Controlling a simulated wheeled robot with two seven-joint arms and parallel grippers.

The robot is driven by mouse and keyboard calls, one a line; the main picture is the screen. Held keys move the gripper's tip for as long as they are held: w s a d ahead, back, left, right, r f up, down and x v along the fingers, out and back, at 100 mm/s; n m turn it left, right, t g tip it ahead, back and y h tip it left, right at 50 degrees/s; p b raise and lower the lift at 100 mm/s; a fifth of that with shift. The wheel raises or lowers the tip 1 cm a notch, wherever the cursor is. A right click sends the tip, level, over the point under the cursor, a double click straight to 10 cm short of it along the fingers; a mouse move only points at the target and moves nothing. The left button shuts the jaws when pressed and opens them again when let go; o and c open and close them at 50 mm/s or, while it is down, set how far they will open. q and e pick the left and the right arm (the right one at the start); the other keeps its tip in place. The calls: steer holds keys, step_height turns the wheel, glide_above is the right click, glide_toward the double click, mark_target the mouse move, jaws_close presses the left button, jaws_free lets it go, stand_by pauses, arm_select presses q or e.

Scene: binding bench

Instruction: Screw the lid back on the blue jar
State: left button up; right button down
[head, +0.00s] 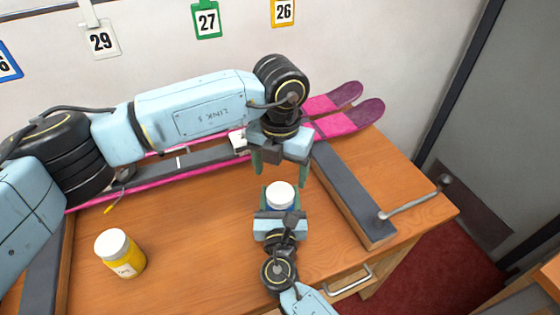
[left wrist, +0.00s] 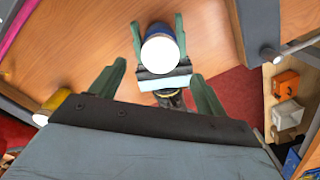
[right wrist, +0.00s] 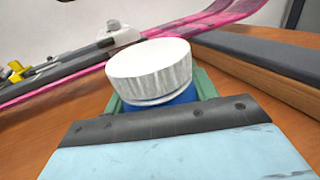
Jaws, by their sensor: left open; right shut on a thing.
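The blue jar (head: 282,208) stands upright with the white lid (head: 280,191) on its top. In the right wrist view the lid (right wrist: 150,68) covers the mouth of the blue body (right wrist: 178,98), with a thin pale band between them. I cannot tell whether it is tight. My right gripper (head: 281,203) is shut on the blue jar from the near side. My left gripper (head: 281,165) is open and empty, above and just behind the lid. In the left wrist view the lid (left wrist: 160,54) lies beyond my open left fingers (left wrist: 156,75).
A yellow jar (head: 122,257) with a white lid stands at the bench's left. Pink skis (head: 345,120) lie along the back. A dark-topped wooden vise bar (head: 352,195) with a metal handle (head: 412,203) is at the right. The bench (head: 190,225) between the jars is clear.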

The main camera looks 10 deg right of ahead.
mark_target(280, 192)
arm_select(q)
step_height(280, 192, down, 6)
stand_by(0.4)
steer(key=c, duration=1)
steer(key=shift+c, duration=0.2)
steer(key=m, duration=0.8)
steer(key=o, duration=1.1)
